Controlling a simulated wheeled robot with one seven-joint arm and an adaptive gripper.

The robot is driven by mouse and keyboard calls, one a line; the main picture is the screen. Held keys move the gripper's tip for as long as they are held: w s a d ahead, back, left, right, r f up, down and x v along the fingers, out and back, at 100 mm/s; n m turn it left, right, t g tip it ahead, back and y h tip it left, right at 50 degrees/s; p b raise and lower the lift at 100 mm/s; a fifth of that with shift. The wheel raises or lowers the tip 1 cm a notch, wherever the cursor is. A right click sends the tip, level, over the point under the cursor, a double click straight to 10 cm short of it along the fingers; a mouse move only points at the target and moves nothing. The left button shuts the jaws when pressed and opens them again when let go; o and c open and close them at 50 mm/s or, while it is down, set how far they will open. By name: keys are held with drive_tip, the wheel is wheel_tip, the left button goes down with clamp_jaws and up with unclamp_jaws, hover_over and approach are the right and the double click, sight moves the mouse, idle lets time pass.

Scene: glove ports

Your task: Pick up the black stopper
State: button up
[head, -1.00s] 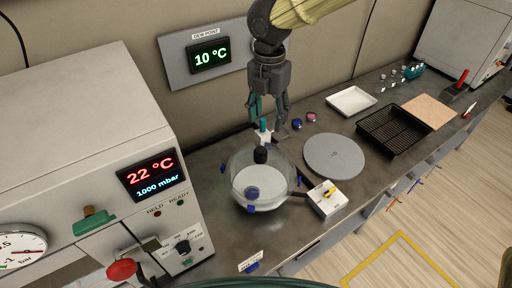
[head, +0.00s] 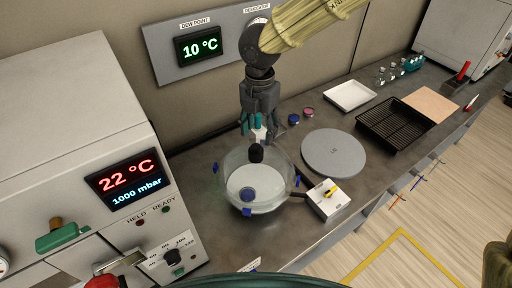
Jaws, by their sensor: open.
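The black stopper (head: 256,153) sits upright at the top of a clear round glass vessel (head: 282,176) on the bench. A pale disc and a blue knob show in the vessel's area. My gripper (head: 262,130) points down, with its fingers apart, above and behind the stopper in the head view. The fingers appear clear of the stopper, but the depth between them is hard to judge. A white bottle with a teal cap (head: 259,120) shows between and behind the fingers, partly hidden by them.
A grey round plate (head: 334,153) and a white box with a yellow lever (head: 328,199) stand right of the vessel. A black rack (head: 396,124) and white tray (head: 350,96) lie farther right. The instrument cabinet (head: 75,130) is at left, the wall panel (head: 190,65) behind.

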sight(256, 147)
drive_tip(key=shift+s+a+f+p, duration=0.2)
drive_tip(key=shift+f+p, duration=0.2)
drive_tip(key=shift+f, duration=0.2)
drive_tip(key=f, duration=0.1)
drive_tip(key=f+p, duration=0.1)
drive_tip(key=f, duration=0.1)
drive_tip(key=shift+a, duration=0.25)
drive_tip(key=shift+w+f, duration=0.1)
drive_tip(key=shift+f, duration=0.5)
drive_tip(key=c, duration=0.8)
